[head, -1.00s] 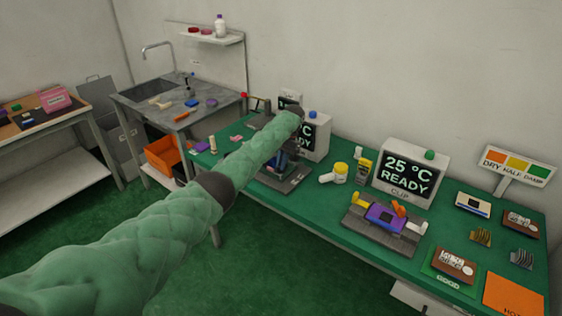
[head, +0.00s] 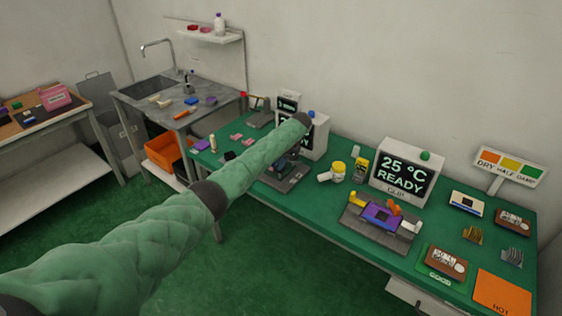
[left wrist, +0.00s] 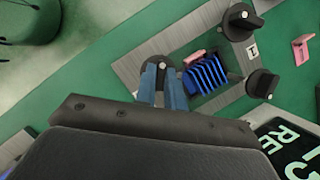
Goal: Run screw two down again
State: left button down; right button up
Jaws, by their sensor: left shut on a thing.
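In the left wrist view a grey fixture plate (left wrist: 131,66) holds a block of blue fins (left wrist: 205,75). Two black screw knobs, an upper one (left wrist: 240,21) and a lower one (left wrist: 262,83), stand at the plate's right side. A white label "1" (left wrist: 252,49) sits between them. A third black knob (left wrist: 157,67) with a bright centre is at the plate's left. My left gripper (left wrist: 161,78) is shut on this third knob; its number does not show. In the head view the fixture (head: 289,179) is partly covered by my left arm. My right gripper is not in view.
A white READY display (head: 312,140) stands close behind the fixture. A yellow-capped bottle (head: 338,172) is to the right, then a second fixture (head: 380,218) before a "25 °C READY" box (head: 404,172). Pink pieces (head: 242,138) lie left of my forearm.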

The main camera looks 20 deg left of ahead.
pick_arm(q)
jog(key=shift+r, duration=0.1)
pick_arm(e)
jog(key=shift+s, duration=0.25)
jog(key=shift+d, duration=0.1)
pick_arm(q)
jog(key=c, duration=1.5)
grip_release()
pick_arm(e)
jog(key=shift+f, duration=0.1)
pick_arm(q)
jog(key=shift+w+d+r, duration=0.1)
jog(key=shift+d+r, duration=0.05)
jog(key=b+v, duration=0.3)
jog(key=v, duration=0.4)
jog(key=shift+r, duration=0.2)
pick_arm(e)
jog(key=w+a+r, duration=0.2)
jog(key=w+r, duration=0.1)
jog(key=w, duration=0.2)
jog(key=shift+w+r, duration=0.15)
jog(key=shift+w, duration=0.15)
